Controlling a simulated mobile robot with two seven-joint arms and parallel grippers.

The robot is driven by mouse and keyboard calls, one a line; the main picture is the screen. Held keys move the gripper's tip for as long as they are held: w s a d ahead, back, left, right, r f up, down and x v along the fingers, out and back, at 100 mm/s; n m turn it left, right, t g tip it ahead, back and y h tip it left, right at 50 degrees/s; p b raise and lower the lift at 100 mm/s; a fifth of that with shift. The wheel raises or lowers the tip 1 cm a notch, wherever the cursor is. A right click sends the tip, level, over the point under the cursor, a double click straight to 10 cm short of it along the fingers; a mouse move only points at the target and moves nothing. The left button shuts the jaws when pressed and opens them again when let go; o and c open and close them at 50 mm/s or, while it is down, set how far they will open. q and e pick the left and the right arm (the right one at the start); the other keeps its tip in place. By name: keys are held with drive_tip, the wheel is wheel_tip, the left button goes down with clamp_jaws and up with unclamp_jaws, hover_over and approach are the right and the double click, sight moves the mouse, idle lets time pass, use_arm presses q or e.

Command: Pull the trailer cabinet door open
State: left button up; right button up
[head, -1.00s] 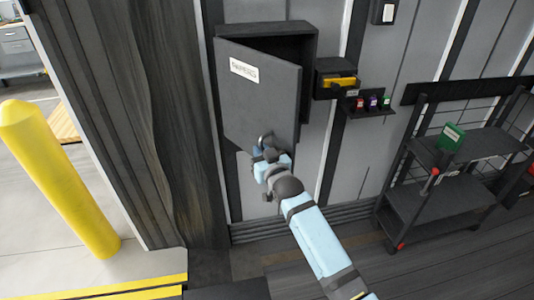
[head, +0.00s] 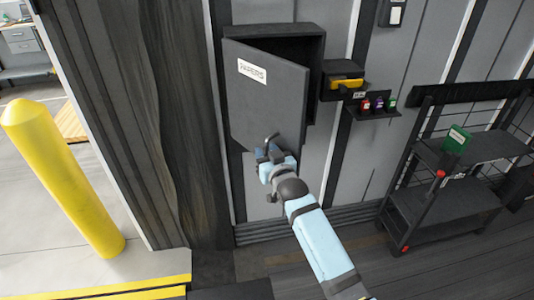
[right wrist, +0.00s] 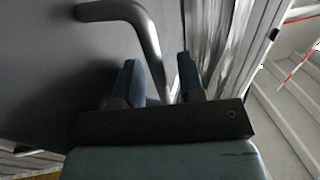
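The dark grey cabinet door (head: 262,98), with a white "PAPERS" label, stands ajar. Its right edge is swung out from the cabinet box (head: 290,36), and the dark inside shows above it. The bent metal door handle (head: 271,138) is low on the door and partly hidden by my right gripper (head: 270,154). In the right wrist view the handle (right wrist: 150,40) runs down between the two blue fingers of my right gripper (right wrist: 160,82). The fingers stand apart, with a gap visible beside the handle. My left gripper is not in view.
A small shelf with a yellow item (head: 345,83) and a ledge with small coloured items (head: 378,105) are right of the cabinet. A dark cart (head: 445,205) stands at the right. A yellow bollard (head: 62,180) is at the left. The floor below is clear.

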drive_tip(key=b+v, duration=0.1)
drive_tip(key=v, duration=1.2)
drive_tip(key=shift+s+d+b, duration=0.15)
drive_tip(key=shift+s+b, duration=0.2)
drive_tip(key=shift+b, duration=0.05)
